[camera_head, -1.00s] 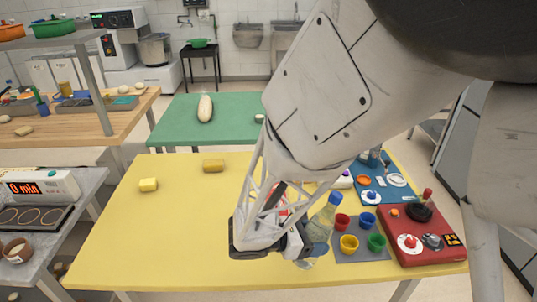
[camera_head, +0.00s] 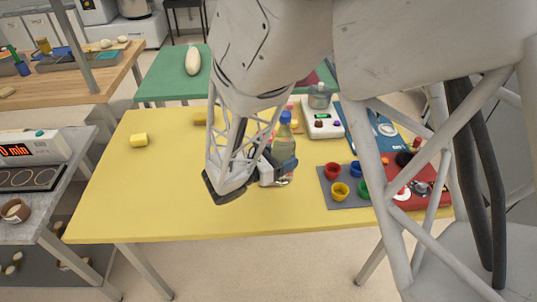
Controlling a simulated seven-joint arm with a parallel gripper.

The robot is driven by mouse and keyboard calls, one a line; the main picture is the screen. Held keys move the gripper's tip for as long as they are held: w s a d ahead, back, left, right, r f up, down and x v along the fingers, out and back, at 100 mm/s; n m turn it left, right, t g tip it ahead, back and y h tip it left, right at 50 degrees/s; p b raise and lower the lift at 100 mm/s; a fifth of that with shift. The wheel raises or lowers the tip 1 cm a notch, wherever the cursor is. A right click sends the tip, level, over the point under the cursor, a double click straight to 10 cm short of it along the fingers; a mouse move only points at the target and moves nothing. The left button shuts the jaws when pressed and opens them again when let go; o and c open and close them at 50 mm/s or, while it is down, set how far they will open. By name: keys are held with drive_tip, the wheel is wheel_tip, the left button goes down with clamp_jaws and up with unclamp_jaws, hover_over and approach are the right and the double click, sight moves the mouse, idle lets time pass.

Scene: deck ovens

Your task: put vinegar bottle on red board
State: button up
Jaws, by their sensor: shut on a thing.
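The vinegar bottle (camera_head: 284,147), clear with a pale yellowish body and a blue cap, is upright in my gripper (camera_head: 272,170) over the middle of the yellow table. My gripper is shut on the bottle; dark finger parts cover its lower half. I cannot tell whether its base touches the table. The red board (camera_head: 441,194) is at the right end of the table, well to the right of the bottle. My own arm structure hides much of the board and some items on it.
A grey mat (camera_head: 339,196) with red, blue, yellow and green cups lies between the bottle and the red board. A white scale (camera_head: 322,121) with a glass vessel on it and a blue board (camera_head: 362,131) lie behind.

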drive_tip(key=shift+w, duration=0.15)
drive_tip(key=w+a+f, duration=0.1)
drive_tip(key=w+a, duration=0.1)
drive_tip(key=w, duration=1.3)
drive_tip(key=shift+w+a+f, duration=0.2)
drive_tip(key=shift+w+a, duration=0.1)
drive_tip(key=shift+a, duration=0.05)
drive_tip(key=shift+f, duration=0.1)
drive_tip(key=shift+f, duration=1.7)
drive_tip(key=shift+f, duration=0.1)
drive_tip(key=o, duration=1.5)
drive_tip(key=shift+s, duration=0.1)
drive_tip(key=v, duration=1.2)
